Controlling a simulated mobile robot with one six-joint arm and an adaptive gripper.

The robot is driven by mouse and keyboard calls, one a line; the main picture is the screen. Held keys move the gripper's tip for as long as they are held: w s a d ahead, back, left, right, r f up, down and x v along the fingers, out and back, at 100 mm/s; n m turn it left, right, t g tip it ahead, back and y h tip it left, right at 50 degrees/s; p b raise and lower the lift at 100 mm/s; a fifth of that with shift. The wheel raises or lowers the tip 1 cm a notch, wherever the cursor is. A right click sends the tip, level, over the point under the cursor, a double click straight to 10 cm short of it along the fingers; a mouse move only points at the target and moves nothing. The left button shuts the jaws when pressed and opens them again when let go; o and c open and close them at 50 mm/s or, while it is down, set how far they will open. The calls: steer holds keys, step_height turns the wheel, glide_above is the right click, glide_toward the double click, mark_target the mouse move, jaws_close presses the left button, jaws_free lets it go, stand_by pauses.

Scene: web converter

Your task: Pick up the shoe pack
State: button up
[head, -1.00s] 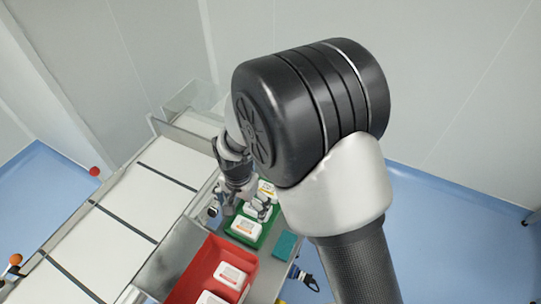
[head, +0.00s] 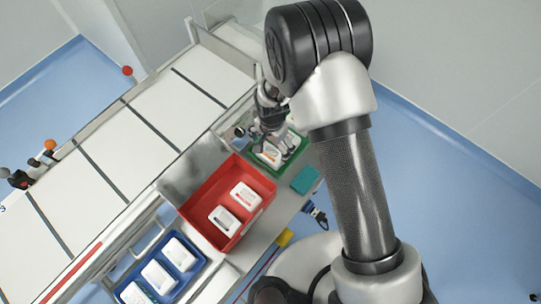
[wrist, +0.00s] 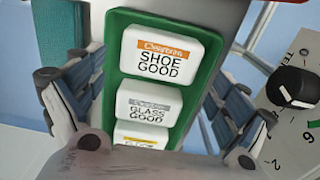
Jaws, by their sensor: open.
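The shoe pack (wrist: 158,55) is a white block with an orange band and the words SHOE GOOD, at the top of the wrist view. It lies in the green tray (head: 256,160), at the tray's end nearer the red bin; its orange label also shows in the head view (head: 268,157). Behind it in the tray are the GLASS GOOD pack (wrist: 143,110) with a grey band and a yellow-banded pack (wrist: 136,138), partly hidden by my gripper. My gripper (wrist: 142,88) is open above the tray, one finger on each side of the row. I see no grip on any pack.
A red bin (head: 183,208) with two white packs stands beside the green tray. A blue tray (head: 200,263) with several packs is farther front-left. A teal block (head: 305,180) lies right of the green tray. A panel with a black knob (wrist: 297,83) is close at right.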

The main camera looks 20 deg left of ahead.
mark_target(270, 153)
steer(key=f+b, duration=0.2)
steer(key=f, duration=0.3)
steer(key=shift+s+f, duration=0.15)
steer(key=shift+s, duration=0.05)
steer(key=shift+c, duration=0.5)
steer(key=c, duration=0.8)
